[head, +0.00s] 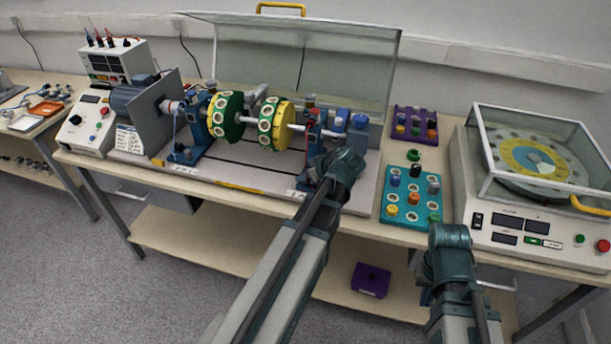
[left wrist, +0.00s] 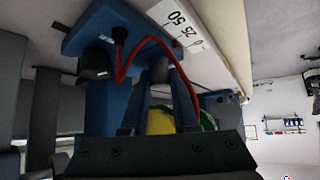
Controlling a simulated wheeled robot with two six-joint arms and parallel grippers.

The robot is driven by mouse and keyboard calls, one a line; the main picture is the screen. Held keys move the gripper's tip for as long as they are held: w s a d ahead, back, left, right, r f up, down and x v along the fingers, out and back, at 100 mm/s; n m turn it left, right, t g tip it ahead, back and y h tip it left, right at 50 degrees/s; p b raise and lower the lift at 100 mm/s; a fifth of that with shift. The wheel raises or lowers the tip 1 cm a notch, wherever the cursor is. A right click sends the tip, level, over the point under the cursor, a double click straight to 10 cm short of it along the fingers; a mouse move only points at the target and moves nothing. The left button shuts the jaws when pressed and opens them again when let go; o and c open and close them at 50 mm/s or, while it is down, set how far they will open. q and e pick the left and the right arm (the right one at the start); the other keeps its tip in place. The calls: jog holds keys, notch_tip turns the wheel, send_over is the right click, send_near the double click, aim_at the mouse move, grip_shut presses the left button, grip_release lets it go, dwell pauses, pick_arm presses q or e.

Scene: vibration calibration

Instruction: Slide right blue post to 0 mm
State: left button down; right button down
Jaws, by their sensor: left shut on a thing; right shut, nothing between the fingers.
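The right blue post (head: 313,130) stands on the rig's bed under the right end of the shaft in the head view. In the left wrist view its blue base (left wrist: 105,28) fills the upper left, with a red wire looping over it. In the head view my left arm partly covers the post. My right gripper is shut and empty in front of the bench; its fingers are mostly hidden.
The shaft carries two green-and-yellow discs (head: 275,125). A left blue post (head: 187,135) stands nearer the motor (head: 138,98). A clear guard (head: 345,65) is raised behind. A teal tray (head: 397,218) and a balance machine (head: 510,240) are on the right.

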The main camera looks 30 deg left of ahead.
dwell(0.4)
pick_arm(q)
jog(key=shift+s+a, duration=0.15)
jog(key=shift+a, duration=0.55)
jog(key=shift+s+a, duration=0.15)
jog(key=shift+a, duration=0.55)
jog(key=c, duration=0.7)
grip_release()
jog(key=shift+a, duration=0.1)
jog(key=shift+r, duration=0.1)
jog(key=p+v, duration=0.9)
jog(key=v, duration=0.4)
jog(key=shift+s+d+r+p, duration=0.15)
jog(key=shift+s+d+p, duration=0.05)
jog(key=shift+d+p, duration=0.15)
